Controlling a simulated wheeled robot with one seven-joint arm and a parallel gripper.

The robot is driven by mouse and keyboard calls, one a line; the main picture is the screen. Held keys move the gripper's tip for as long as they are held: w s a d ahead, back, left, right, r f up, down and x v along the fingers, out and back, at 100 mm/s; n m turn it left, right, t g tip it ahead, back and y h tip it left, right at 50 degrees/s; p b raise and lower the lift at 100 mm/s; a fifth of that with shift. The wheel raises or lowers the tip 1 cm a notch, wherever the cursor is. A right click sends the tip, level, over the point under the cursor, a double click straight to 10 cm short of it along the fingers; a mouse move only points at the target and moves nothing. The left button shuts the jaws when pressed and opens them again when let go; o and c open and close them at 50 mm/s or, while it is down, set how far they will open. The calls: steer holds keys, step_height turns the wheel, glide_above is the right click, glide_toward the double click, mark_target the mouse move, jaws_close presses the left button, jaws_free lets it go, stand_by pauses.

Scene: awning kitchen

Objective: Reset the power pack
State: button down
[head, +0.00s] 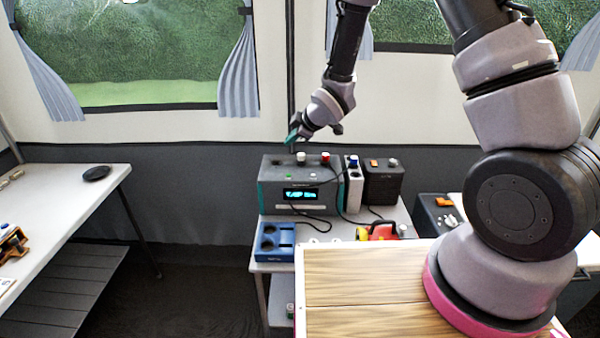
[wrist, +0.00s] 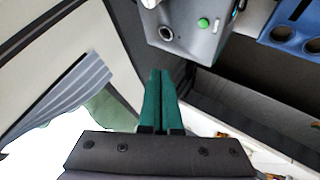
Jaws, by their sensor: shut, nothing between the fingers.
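The power pack (head: 265,197) is a grey box with teal edges on the small white table. A lit blue display (head: 300,194) is on its front. White and red knobs or plugs stand along its top. A small green button (head: 287,175) is on its upper face and also shows in the wrist view (wrist: 203,22), near a dark round socket (wrist: 166,33). My gripper (head: 291,138) is above the pack's back left part, apart from it. In the wrist view its two green fingers (wrist: 160,72) are together and empty, pointing at the space beside the pack.
A blue tray with round recesses (head: 264,253) lies in front of the pack. Black cables run over the pack's front. A dark box (head: 384,185) stands to its right, and a red and yellow item (head: 377,232) lies nearer. A white table (head: 60,215) is at left.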

steer(key=shift+f, duration=0.25)
steer(key=shift+f, duration=4.35)
steer(key=shift+f, duration=0.4)
steer(key=shift+f, duration=0.3)
steer(key=shift+r, duration=0.75)
steer(key=shift+r, duration=2.5)
